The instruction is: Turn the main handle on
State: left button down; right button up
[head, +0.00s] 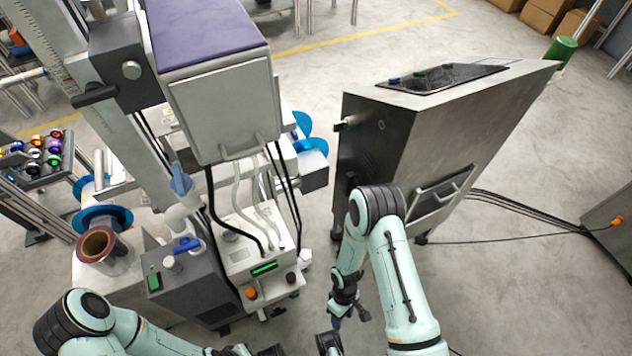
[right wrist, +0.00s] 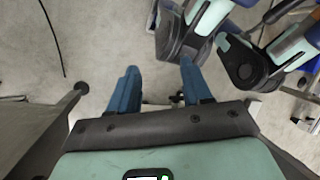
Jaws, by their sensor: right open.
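A steel cabinet (head: 400,130) stands right of centre in the head view, with a small knob-like fitting (head: 346,122) on its left side and a bar handle (head: 445,190) on its front. I cannot tell which fitting is the main handle. A machine (head: 225,100) on the left carries a blue lever (head: 180,180) and a blue-topped switch (head: 186,245). My right gripper (head: 348,319) hangs low between machine and cabinet, apart from both. In the right wrist view its blue fingers (right wrist: 160,85) are spread with nothing between them. My left arm shows at lower left; its fingers are not visible.
A control box (head: 262,262) with a green display and knobs sits low on the machine. Dark cables (head: 520,208) run over the floor to the right. A rack of coloured reels (head: 38,155) stands at far left. Grey floor (head: 490,300) is open at lower right.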

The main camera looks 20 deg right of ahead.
jog(key=w+d+f+n+h+b, duration=0.3)
jog(key=w+d+n+h+b, duration=0.15)
jog(key=w+d+n, duration=0.35)
jog(key=n+t+h+b, duration=0.5)
jog(key=h+b, duration=0.3)
jog(key=h, duration=0.7)
send_near(346, 179)
jog(key=d+b, duration=0.1)
jog(key=d, duration=0.7)
jog(key=shift+d+r, duration=0.1)
jog(key=shift+d, duration=0.05)
pick_arm(q)
jog(key=w+a+f+t, duration=0.1)
jog(key=w+f, duration=0.3)
jog(key=f, duration=0.4)
jog(key=w+a+f+t+y, duration=0.1)
jog(key=w+a+f, duration=0.2)
jog(key=f, duration=0.5)
jog(key=shift+w+n+t+y, duration=0.3)
jog(key=shift+w+n+t, duration=0.05)
jog(key=shift+n+t, duration=0.05)
pick_arm(e)
jog(key=shift+d, duration=0.6)
pick_arm(q)
jog(key=shift+r, duration=0.1)
pick_arm(e)
jog(key=shift+n, duration=0.3)
grip_shut()
